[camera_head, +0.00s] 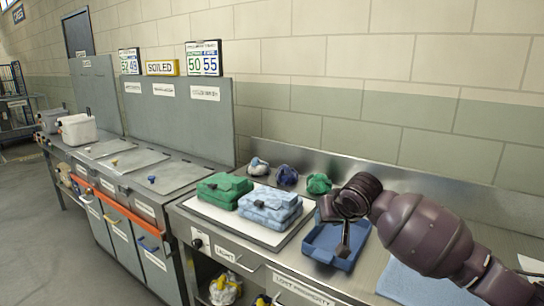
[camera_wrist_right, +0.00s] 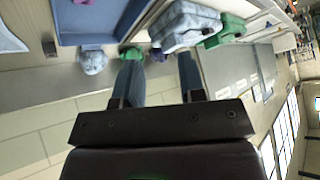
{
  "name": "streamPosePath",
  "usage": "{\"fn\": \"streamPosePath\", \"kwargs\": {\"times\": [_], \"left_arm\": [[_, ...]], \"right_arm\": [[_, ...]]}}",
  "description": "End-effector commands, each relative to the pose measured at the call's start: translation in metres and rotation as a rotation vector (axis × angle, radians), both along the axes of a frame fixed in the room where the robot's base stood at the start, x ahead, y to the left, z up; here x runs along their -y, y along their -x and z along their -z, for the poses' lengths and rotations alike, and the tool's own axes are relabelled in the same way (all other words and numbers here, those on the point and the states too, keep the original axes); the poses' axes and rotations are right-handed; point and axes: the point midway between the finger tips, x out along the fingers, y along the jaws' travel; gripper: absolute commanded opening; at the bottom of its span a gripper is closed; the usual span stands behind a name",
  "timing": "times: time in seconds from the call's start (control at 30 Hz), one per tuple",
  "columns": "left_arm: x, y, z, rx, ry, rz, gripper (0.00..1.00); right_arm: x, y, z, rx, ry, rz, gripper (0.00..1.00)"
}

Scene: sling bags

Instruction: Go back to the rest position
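My right gripper (camera_head: 343,246) reaches in from the right and hangs over the blue tray (camera_head: 322,256). In the right wrist view its two fingers (camera_wrist_right: 158,72) stand apart with nothing held between them. My left gripper is not in view. A folded green bag (camera_head: 224,189) and a folded light-blue bag (camera_head: 270,207) lie side by side on a white board (camera_head: 236,232), left of my right gripper. Both also show at the top of the right wrist view, the blue one (camera_wrist_right: 185,27) and the green one (camera_wrist_right: 232,30).
A white-and-blue bundle (camera_head: 258,166), a dark blue bundle (camera_head: 287,175) and a green bundle (camera_head: 318,183) sit along the counter's back by the wall. A light-blue cloth (camera_head: 410,284) lies right of the tray, under my arm. Lidded bins (camera_head: 150,180) stand at left.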

Motion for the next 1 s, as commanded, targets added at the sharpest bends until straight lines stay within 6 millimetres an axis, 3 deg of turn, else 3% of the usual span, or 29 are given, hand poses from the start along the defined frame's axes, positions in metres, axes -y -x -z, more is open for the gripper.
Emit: {"fn": "streamPosePath", "kwargs": {"times": [0.2,0.37,0.7,1.0], "left_arm": [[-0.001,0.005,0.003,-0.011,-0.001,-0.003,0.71],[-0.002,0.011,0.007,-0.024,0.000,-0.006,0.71],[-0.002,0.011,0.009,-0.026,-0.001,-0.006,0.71],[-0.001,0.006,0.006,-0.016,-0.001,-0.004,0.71]], "right_arm": [[-0.025,0.010,0.010,0.337,0.008,-0.219,0.37],[-0.025,0.031,0.029,0.527,0.028,-0.285,0.37],[0.008,0.095,0.085,0.747,0.101,-0.251,0.37],[0.056,0.169,0.148,0.753,0.166,-0.129,0.37]]}}
